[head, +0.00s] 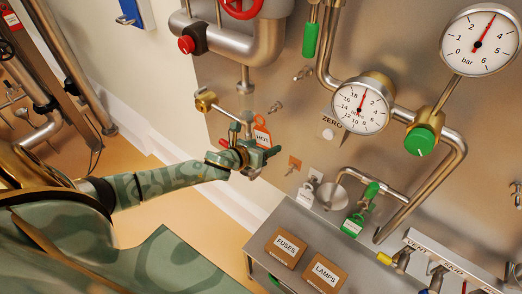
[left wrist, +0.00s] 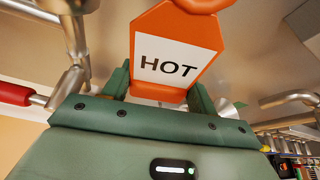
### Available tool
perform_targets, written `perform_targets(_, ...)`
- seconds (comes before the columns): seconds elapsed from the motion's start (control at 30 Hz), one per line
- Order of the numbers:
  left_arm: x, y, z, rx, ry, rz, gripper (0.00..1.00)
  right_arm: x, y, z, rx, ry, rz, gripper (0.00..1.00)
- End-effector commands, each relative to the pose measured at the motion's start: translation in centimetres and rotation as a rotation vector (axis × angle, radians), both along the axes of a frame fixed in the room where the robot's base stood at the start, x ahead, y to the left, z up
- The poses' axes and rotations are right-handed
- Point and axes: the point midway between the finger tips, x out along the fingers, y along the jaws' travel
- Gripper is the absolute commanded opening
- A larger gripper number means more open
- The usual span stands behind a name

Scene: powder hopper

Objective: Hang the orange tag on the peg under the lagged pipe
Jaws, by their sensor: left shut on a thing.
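The orange tag (head: 262,131) has a white label that reads HOT in the left wrist view (left wrist: 178,50). My left gripper (head: 258,156) is shut on its lower part and holds it roughly upright in front of the steel panel. In the left wrist view the green fingers (left wrist: 160,95) stand on both sides of the tag's lower end. The thick silver lagged pipe (head: 245,43) bends above the tag. A small peg (head: 275,107) sticks out of the panel below this pipe, just above and right of the tag. They look apart, but depth is hard to tell. My right gripper is not in view.
A brass valve (head: 205,101) and thin pipe stand close left of the tag. Another peg with an orange square (head: 294,163) is lower right. A grey shelf (head: 262,268) below holds FUSES (head: 286,248) and LAMPS (head: 324,273) boxes.

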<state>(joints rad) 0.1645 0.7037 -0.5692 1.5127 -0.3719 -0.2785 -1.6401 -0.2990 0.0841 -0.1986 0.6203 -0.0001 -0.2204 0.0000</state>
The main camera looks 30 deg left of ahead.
Motion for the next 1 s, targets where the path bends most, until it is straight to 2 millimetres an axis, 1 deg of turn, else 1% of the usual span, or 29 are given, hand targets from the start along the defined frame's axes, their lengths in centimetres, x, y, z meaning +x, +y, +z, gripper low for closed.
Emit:
perform_targets(0.33,2.6,-0.2,-0.3,0.0,-0.001,0.0,0.36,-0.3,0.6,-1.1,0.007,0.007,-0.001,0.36)
perform_targets(0.6,4.5,-0.4,-0.4,-0.001,-0.001,0.001,0.36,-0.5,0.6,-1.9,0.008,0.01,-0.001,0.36)
perform_targets(0.83,5.5,-0.5,-1.0,-0.001,-0.001,0.0,0.36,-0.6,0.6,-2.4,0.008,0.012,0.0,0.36)
perform_targets(1.0,5.7,-0.5,-1.3,-0.001,0.0,-0.001,0.36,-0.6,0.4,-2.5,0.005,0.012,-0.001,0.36)
